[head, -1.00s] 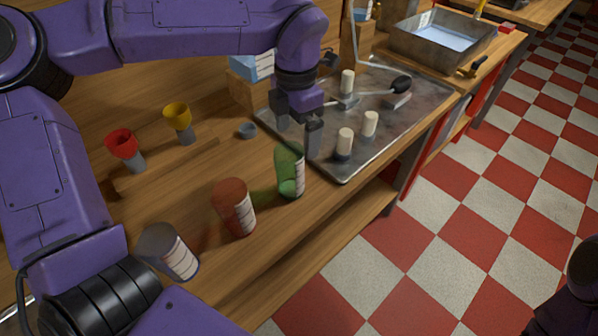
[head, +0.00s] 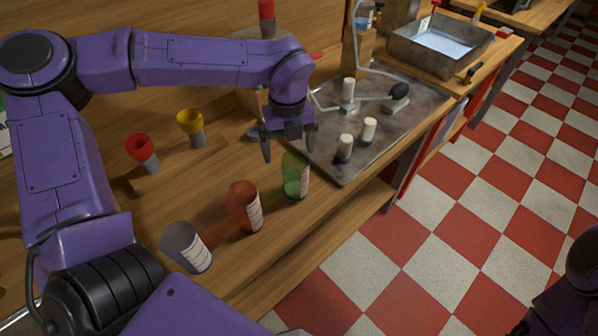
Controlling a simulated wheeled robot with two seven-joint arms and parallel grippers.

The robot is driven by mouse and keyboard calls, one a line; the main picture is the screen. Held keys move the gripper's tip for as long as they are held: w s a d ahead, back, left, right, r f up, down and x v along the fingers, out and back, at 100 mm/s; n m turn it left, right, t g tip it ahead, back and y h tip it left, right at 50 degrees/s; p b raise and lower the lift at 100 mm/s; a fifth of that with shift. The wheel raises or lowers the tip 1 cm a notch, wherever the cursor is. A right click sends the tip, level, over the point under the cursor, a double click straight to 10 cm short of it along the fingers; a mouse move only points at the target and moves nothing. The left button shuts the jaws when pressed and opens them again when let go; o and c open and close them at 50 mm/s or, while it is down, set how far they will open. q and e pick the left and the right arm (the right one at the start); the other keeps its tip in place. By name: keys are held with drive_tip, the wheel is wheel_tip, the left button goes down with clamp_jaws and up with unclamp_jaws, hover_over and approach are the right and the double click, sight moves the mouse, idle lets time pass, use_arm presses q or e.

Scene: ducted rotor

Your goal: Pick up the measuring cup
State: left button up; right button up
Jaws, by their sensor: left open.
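Three see-through cups with white scale markings stand in a row on the wooden bench: a green cup (head: 295,182), a red cup (head: 244,207) and a clear grey cup (head: 187,247). I cannot tell which one the task calls the measuring cup. My left gripper (head: 289,150) points down with its fingers apart, just above and behind the green cup in the picture. Nothing shows between the fingers. They overlap the green cup's top edge slightly, and I cannot tell whether they touch it. My right gripper is not visible.
Red (head: 142,150) and yellow (head: 191,126) funnels stand in a wooden rack at left. A metal plate (head: 385,110) with white-topped posts lies right of my gripper. A metal basin (head: 440,45) stands farther back. The bench's front edge runs close to the cups.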

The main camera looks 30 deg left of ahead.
use_arm(q)
drive_tip(key=f, duration=0.3)
drive_tip(key=f+p, duration=0.1)
drive_tip(key=f, duration=0.1)
drive_tip(key=shift+w+d, duration=0.1)
drive_tip(key=shift+d, duration=0.3)
drive_tip(key=shift+f, duration=0.25)
drive_tip(key=shift+r, duration=0.1)
drive_tip(key=c, duration=1.1)
